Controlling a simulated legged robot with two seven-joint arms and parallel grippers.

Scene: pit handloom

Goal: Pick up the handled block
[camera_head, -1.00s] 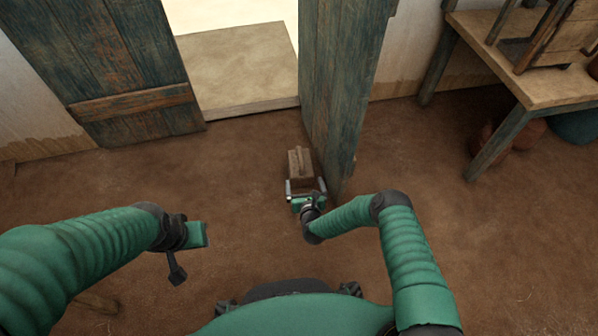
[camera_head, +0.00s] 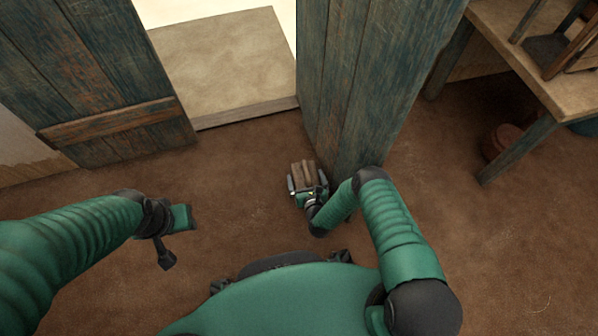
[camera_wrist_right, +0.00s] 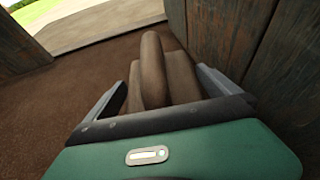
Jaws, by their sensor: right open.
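The handled block (camera_head: 302,172) is a brown wooden block with a raised handle bar along its top. It rests on the dirt floor beside the bottom of the open door. In the right wrist view the block (camera_wrist_right: 153,70) lies between the two fingers. My right gripper (camera_head: 308,184) is open, with a finger on either side of the block; whether they touch it I cannot tell. Its fingers also show in the right wrist view (camera_wrist_right: 162,95). My left gripper (camera_head: 172,235) is away to the left, above the floor, with nothing visible in it; its jaws are unclear.
The open door leaf (camera_head: 365,80) stands close to the block's right. Another door leaf (camera_head: 95,75) is at left. A pale stone step (camera_head: 225,60) lies in the doorway. A wooden table (camera_head: 525,60) stands at right. The floor (camera_head: 240,220) between my arms is clear.

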